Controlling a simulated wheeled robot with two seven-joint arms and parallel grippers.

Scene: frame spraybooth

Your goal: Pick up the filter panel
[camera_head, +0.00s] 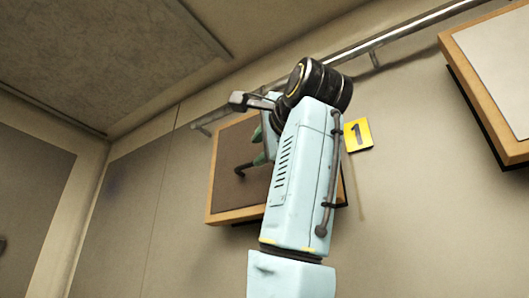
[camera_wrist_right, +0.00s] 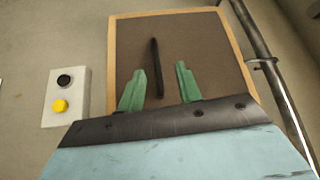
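The filter panel (camera_head: 225,184) appears to be the brown, wood-framed panel on the wall, partly hidden behind my right arm. It also shows in the right wrist view (camera_wrist_right: 205,50). A dark bar handle (camera_head: 241,170) stands out from its face, and it also shows in the wrist view (camera_wrist_right: 155,65). My right gripper (camera_head: 258,146) is in front of the panel with its green fingers apart. In the wrist view, the fingers (camera_wrist_right: 160,72) lie on either side of the handle, with visible gaps. I cannot tell how deep the handle sits between them. My left gripper is not in view.
A metal rail (camera_head: 400,34) runs along the wall above the panel. A yellow sign with a 1 (camera_head: 358,135) is right of my arm. Another framed panel, pale-faced (camera_head: 497,58), is at the far right. A button box (camera_wrist_right: 66,96) is beside the panel.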

